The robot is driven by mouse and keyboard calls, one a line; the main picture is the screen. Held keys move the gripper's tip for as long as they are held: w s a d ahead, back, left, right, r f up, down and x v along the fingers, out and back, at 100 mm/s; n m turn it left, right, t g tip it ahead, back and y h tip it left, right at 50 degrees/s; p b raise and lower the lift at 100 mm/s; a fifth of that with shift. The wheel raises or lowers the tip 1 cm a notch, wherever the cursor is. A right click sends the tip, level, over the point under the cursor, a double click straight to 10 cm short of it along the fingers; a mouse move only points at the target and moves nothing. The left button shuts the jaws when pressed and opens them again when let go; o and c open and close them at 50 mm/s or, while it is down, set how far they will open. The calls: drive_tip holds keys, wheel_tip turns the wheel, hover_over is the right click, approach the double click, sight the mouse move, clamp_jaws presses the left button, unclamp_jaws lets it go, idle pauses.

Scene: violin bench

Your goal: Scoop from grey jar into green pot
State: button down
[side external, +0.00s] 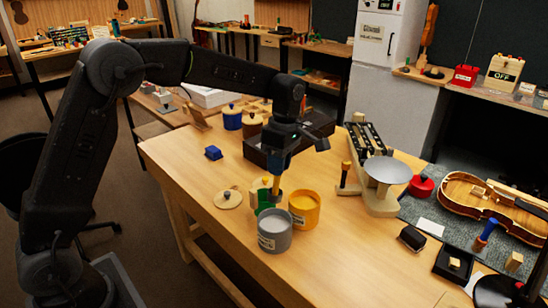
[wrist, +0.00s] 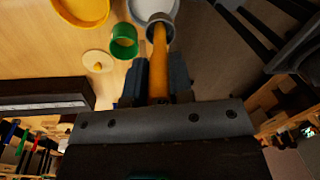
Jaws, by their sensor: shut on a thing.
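My gripper (side external: 276,168) points down over the bench and is shut on the orange handle of a scoop (side external: 276,184). In the wrist view the handle (wrist: 159,62) runs out from between the fingers to a grey scoop head (wrist: 161,27). The head overlaps the grey jar (wrist: 147,6) in that view; I cannot tell what the head holds. The grey jar (side external: 274,238) stands open in front of the gripper in the side view. The small green pot (side external: 263,199) stands behind it, close beside the scoop, and also shows in the wrist view (wrist: 124,44).
An open yellow jar (side external: 304,210) stands right of the grey jar. A round wooden lid (side external: 228,200) lies to the left. A dark box (side external: 262,153) and lidded blue jar (side external: 232,119) stand behind. A balance with a grey pan (side external: 387,172) stands right. The bench's front left is clear.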

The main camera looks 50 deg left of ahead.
wheel_tip(320, 180, down, 13)
idle(0.9)
idle(0.8)
drive_tip(key=shift+r, duration=6.85)
drive_tip(key=w+a+f+t+h, duration=0.1)
drive_tip(key=w+a+f+h, duration=0.1)
drive_tip(key=a+f+h, duration=0.3)
drive_tip(key=w+a+f+t+h, duration=0.1)
drive_tip(key=a+f+h, duration=0.3)
drive_tip(key=a, duration=0.6)
drive_tip(key=shift+w+a+f+h, duration=0.2)
drive_tip(key=shift+w+f+h, duration=0.2)
drive_tip(key=shift+w+h, duration=0.2)
drive_tip(key=shift+d, duration=0.1)
